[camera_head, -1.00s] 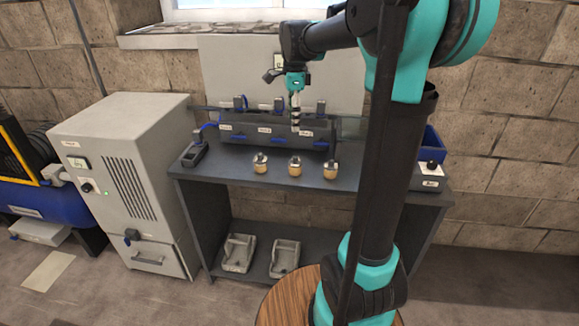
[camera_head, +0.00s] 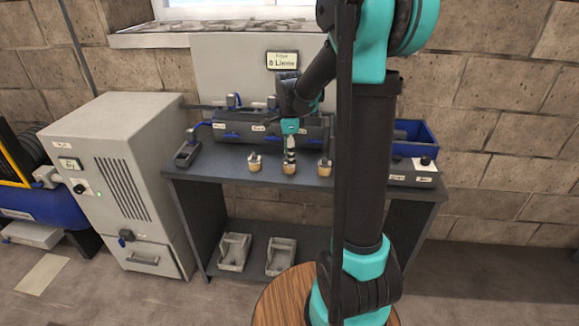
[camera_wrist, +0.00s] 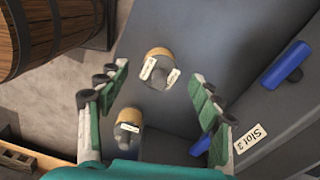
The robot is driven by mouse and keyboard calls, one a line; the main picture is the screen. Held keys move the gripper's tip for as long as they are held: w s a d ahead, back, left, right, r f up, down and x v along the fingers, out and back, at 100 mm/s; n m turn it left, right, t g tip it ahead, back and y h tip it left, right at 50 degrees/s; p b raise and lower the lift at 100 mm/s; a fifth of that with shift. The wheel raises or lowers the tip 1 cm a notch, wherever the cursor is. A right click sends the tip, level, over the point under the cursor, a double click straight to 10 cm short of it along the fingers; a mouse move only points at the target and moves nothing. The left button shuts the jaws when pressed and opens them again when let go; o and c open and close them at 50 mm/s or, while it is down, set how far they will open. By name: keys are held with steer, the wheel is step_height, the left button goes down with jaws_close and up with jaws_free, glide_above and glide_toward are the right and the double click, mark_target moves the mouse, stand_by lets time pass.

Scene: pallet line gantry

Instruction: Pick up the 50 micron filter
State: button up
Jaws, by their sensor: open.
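Three small filters with tan bodies and grey tops stand upright in a row on the dark bench: a left filter (camera_head: 254,163), a middle filter (camera_head: 290,168) and a right filter (camera_head: 325,167). My gripper (camera_head: 290,151) points down at the middle one and partly covers it. In the wrist view my gripper (camera_wrist: 158,74) is open and empty. One filter (camera_wrist: 160,56) appears between its fingertips, and another (camera_wrist: 128,131) shows lower left. Their white labels are too small to read, so I cannot tell which is the 50 micron one.
A dark housing (camera_head: 262,128) with labelled slots and blue handles stands behind the filters. A "Slot 3" label (camera_wrist: 250,138) is at right in the wrist view. A blue bin (camera_head: 415,135) stands at the bench's right.

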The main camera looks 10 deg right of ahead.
steer(key=shift+f, duration=1.2)
steer(key=c, duration=1.4)
steer(key=shift+o, duration=0.2)
steer(key=shift+r, duration=0.1)
